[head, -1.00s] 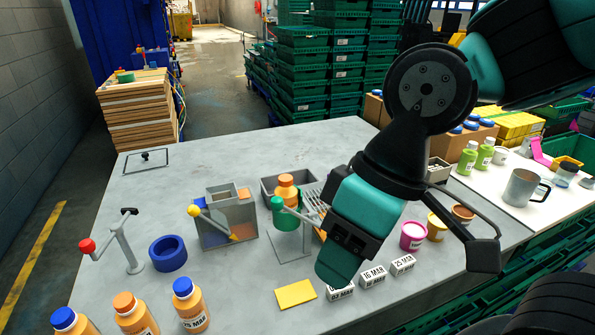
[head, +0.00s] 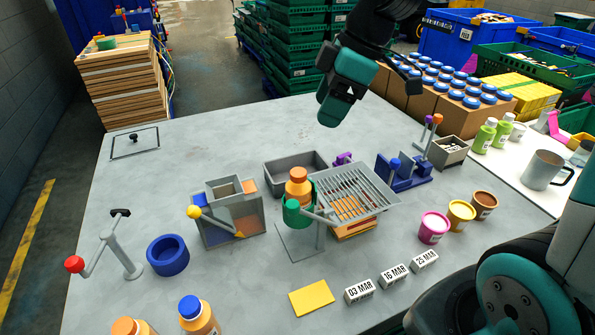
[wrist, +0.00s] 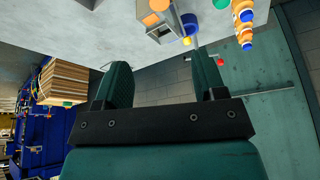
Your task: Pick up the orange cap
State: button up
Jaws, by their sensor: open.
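Two orange caps show in the head view. One orange cap (head: 298,174) tops an orange bottle (head: 298,190) that stands upright in a green ring holder (head: 293,214) mid-table. The other orange cap (head: 125,326) is on a bottle at the bottom left edge, partly cut off. My gripper (head: 328,117) hangs above the far part of the table, behind both caps and touching neither. In the wrist view my gripper (wrist: 164,78) has its two teal fingers apart with nothing between them. Small orange parts and bottles show at that view's top, too small to tell which cap is which.
A blue-capped bottle (head: 198,316) stands at the front left. A grey box with a yellow-knobbed lever (head: 225,212), a slatted grey rack (head: 350,188) and a grey tray (head: 290,172) surround the holder. A yellow card (head: 311,298) lies in front.

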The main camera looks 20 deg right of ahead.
jog(key=p, duration=0.1)
send_over(298, 172)
jog(key=d, duration=0.2)
jog(key=f, duration=0.7)
jog(key=shift+s+a+f, duration=0.15)
jog(key=shift+s+f, duration=0.25)
jog(key=shift+d+p+x, duration=0.2)
jog(key=shift+p+x, duration=0.45)
jog(key=shift+x, duration=0.8)
jog(key=shift+d+p+x, duration=0.2)
jog(key=shift+p+x, duration=0.45)
jog(key=shift+x, duration=0.8)
jog(key=shift+s+f, duration=0.15)
jog(key=c, duration=1)
